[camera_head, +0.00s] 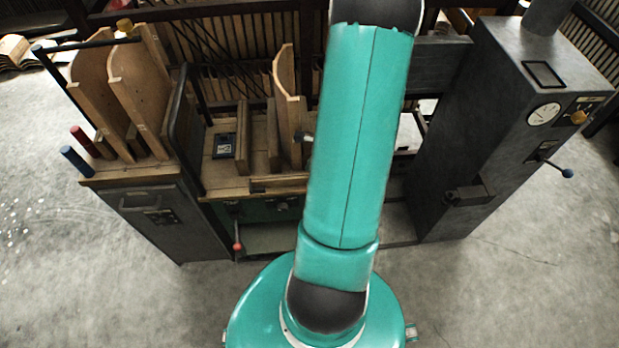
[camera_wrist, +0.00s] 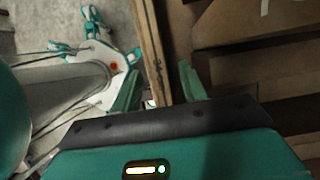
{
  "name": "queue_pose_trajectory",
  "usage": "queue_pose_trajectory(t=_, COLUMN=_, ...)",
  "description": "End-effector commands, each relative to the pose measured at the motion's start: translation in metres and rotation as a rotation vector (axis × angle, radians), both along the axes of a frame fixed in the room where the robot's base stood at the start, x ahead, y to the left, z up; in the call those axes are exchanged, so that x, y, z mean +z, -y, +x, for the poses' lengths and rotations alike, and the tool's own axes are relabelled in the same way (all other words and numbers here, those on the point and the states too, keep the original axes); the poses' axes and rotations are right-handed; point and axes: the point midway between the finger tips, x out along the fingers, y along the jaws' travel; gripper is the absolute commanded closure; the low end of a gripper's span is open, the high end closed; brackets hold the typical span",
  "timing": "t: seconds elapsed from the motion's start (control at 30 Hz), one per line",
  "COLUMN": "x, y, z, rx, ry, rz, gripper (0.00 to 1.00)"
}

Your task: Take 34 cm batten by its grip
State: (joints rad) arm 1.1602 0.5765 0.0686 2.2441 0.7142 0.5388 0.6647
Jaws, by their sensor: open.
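In the wrist view, a long narrow wooden strip (camera_wrist: 152,48) runs from the top edge down between the two teal fingers of my gripper (camera_wrist: 160,86). It may be the 34 cm batten, but its length and its grip cannot be made out. My gripper is open, with one finger on each side of the strip. I cannot tell whether either finger touches it. The strip's lower end is hidden behind the gripper body.
A dark grey cabinet (camera_head: 490,130) with a dial stands right. Brown wooden pieces (camera_wrist: 255,65) lie close right of my gripper in the wrist view.

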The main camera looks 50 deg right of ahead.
Motion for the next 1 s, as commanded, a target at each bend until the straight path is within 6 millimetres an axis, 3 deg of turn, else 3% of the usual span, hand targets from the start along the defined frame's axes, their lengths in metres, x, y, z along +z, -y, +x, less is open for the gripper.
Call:
queue_pose_trajectory(t=0.13, x=-0.0141, y=-0.0039, z=0.0051, rx=0.002, ry=0.001, rz=-0.001, gripper=0.58)
queue_pose_trajectory(t=0.37, x=-0.0156, y=-0.0042, z=0.0058, rx=0.001, ry=0.000, rz=-0.002, gripper=0.58)
queue_pose_trajectory(t=0.6, x=-0.0154, y=-0.0044, z=0.0057, rx=0.001, ry=0.000, rz=-0.002, gripper=1.00)
queue_pose_trajectory(t=1.0, x=-0.0133, y=-0.0043, z=0.0056, rx=0.002, ry=0.001, rz=-0.002, gripper=1.00)
